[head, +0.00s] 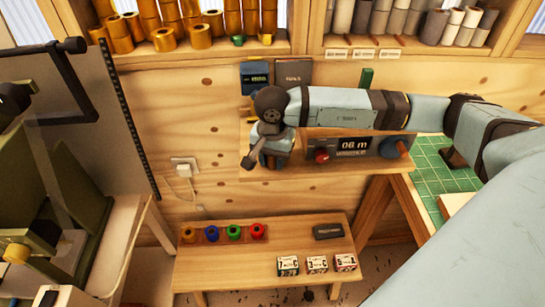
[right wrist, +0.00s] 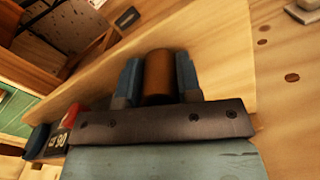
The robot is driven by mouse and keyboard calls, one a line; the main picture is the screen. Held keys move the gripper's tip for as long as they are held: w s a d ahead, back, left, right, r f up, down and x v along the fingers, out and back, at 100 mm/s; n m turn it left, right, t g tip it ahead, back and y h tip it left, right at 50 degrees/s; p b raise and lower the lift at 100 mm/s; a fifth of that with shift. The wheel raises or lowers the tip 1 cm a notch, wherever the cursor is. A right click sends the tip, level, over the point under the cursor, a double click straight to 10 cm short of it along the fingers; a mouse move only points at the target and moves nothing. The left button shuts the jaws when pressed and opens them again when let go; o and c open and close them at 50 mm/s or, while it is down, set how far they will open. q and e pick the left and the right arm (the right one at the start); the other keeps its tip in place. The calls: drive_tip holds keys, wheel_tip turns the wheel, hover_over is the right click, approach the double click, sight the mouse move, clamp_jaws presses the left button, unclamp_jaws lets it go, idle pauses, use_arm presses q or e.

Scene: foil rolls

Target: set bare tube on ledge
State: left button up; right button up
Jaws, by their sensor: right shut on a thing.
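My right gripper (head: 268,158) is in front of the wooden ledge (head: 345,172) on the back wall, near the ledge's left part. In the right wrist view its two blue-grey fingers are shut on a plain brown bare tube (right wrist: 159,72), one finger on each side. The pale wood of the ledge (right wrist: 222,60) shows behind and beside the tube. I cannot tell whether the tube touches it. In the head view the tube is mostly hidden by my gripper and wrist. My left gripper is not in view.
A metering box with a display (head: 355,147) and red and blue knobs stands on the ledge right of my gripper. Shelves with copper-coloured rolls (head: 197,37) and grey rolls (head: 400,20) are above. A low bench (head: 230,262) below holds coloured rings and small boxes.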

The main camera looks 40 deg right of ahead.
drive_tip(key=shift+f, duration=0.15)
drive_tip(key=o, duration=0.9)
drive_tip(key=shift+r, duration=0.4)
wheel_tip(320, 180, up, 12)
drive_tip(key=b, duration=0.2)
drive_tip(key=shift+f, duration=0.2)
